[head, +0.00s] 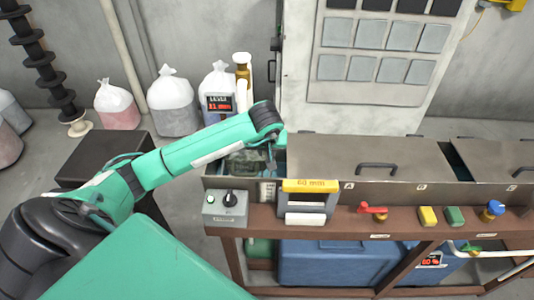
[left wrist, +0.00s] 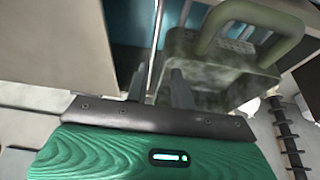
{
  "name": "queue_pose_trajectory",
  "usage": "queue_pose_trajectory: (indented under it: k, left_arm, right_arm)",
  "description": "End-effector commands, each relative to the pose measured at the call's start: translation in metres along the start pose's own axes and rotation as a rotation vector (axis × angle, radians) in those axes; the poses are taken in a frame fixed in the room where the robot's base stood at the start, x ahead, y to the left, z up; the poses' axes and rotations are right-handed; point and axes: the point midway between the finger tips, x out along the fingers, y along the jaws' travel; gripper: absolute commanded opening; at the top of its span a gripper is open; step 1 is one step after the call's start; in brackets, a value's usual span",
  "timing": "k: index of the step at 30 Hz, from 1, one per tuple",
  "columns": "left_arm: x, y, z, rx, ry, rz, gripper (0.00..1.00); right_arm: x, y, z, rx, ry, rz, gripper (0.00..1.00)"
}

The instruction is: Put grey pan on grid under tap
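A grey-green pan-like block with a thick looped handle (left wrist: 235,60) fills the upper right of the left wrist view. In the head view a grey-green shape (head: 243,164), probably the same thing, sits in the open left end of the bench, partly hidden by my arm. In the head view this gripper (head: 272,152) hangs over the opening, mostly hidden. I cannot clearly make out the grid or tap.
Brown lids (head: 365,160) cover the bench to the right of the opening. A control box (head: 225,205), a yellow-topped unit (head: 310,200) and a red handle (head: 372,210) line its front. Filled bags (head: 172,103) stand on the floor behind. A dark stand (head: 105,160) is at left.

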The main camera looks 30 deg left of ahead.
Motion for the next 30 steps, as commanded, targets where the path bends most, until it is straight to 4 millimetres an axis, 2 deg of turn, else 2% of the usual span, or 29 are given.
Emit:
queue_pose_trajectory:
  k: [1,9,15,21,30]
  left_arm:
    - [-0.008,0.0,0.0,0.002,0.006,0.001,0.24]
    - [-0.067,0.0,0.0,0.002,0.006,0.001,0.24]
    - [-0.094,0.0,0.0,0.001,0.003,0.001,0.24]
    - [-0.103,0.0,0.001,0.001,0.001,-0.001,0.24]
    - [-0.104,0.0,0.001,0.001,0.0,-0.001,0.24]
  right_arm:
    - [0.007,0.0,0.001,0.0,0.0,0.0,0.36]
    - [0.023,0.0,0.002,0.0,-0.001,0.001,0.36]
    - [0.028,0.0,0.003,0.0,-0.001,0.001,0.36]
    - [0.029,0.0,0.003,0.0,-0.001,0.001,0.36]
    - [0.029,0.0,0.003,0.0,-0.001,0.001,0.36]
